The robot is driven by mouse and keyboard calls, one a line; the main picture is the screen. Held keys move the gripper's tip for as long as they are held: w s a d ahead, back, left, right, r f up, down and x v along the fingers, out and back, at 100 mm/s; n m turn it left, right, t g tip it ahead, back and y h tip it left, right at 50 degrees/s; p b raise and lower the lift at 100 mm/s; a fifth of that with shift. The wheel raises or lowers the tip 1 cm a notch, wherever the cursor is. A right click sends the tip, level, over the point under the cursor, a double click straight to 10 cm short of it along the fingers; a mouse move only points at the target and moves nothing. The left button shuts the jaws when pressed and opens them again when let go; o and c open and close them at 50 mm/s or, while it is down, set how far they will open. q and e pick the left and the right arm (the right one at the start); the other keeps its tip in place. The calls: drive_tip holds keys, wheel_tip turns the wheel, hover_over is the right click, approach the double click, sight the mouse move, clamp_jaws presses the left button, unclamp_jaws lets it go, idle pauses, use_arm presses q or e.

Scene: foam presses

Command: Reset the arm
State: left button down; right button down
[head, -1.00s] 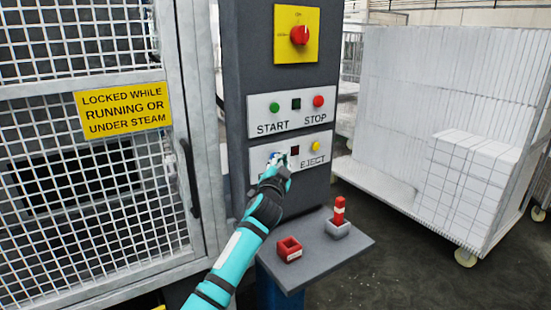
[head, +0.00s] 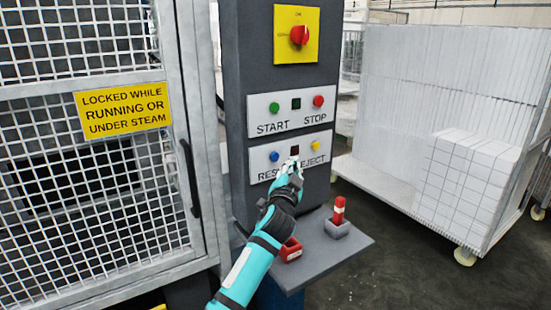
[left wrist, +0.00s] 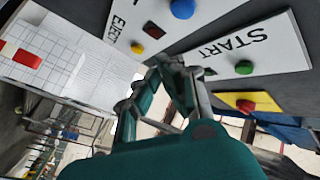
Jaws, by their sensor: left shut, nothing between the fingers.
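My left gripper (head: 290,166) is in front of the lower white button plate (head: 262,166) on the grey control column. It is shut and empty; its fingers also show in the left wrist view (left wrist: 170,66). The blue RESET button (head: 274,156) is in clear view, left of and above the fingertips, with the gripper apart from it. It also shows in the left wrist view (left wrist: 182,8). The gripper partly covers the lettering. The yellow EJECT button (head: 315,145) is to the right. My right gripper is not in view.
Above are a green START button (head: 274,107), a red STOP button (head: 318,101) and a red rotary switch (head: 299,35). Below, a shelf (head: 350,246) holds a red box (head: 291,250) and a red peg (head: 339,210). A mesh door (head: 80,190) stands left; a cart (head: 398,196) with white blocks stands right.

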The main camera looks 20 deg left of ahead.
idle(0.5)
use_arm(q)
drive_tip(key=s+a+f+n+g, duration=0.15)
drive_tip(key=s+f+g, duration=0.25)
drive_tip(key=s+f, duration=0.7)
drive_tip(key=s+a+f+n+g, duration=0.1)
drive_tip(key=s+f+n+g, duration=0.15)
drive_tip(key=s+f, duration=0.8)
drive_tip(key=s+d+f+g+h, duration=0.1)
drive_tip(key=s+f+g, duration=0.25)
drive_tip(key=s, duration=0.65)
drive_tip(key=s+d+f+g+h, duration=0.1)
drive_tip(key=s+f+g, duration=0.25)
drive_tip(key=s, duration=0.65)
drive_tip(key=s+d+f+g+h, duration=0.1)
drive_tip(key=s+f+g, duration=0.25)
drive_tip(key=s, duration=0.55)
wheel_tip(320, 180, down, 26)
drive_tip(key=s, duration=0.1)
drive_tip(key=s+a+f+g, duration=0.1)
drive_tip(key=s+a+f, duration=0.2)
drive_tip(key=s+f, duration=1.3)
drive_tip(key=shift+s+f+y, duration=0.3)
drive_tip(key=shift+s+f, duration=0.1)
drive_tip(key=shift+s, duration=0.15)
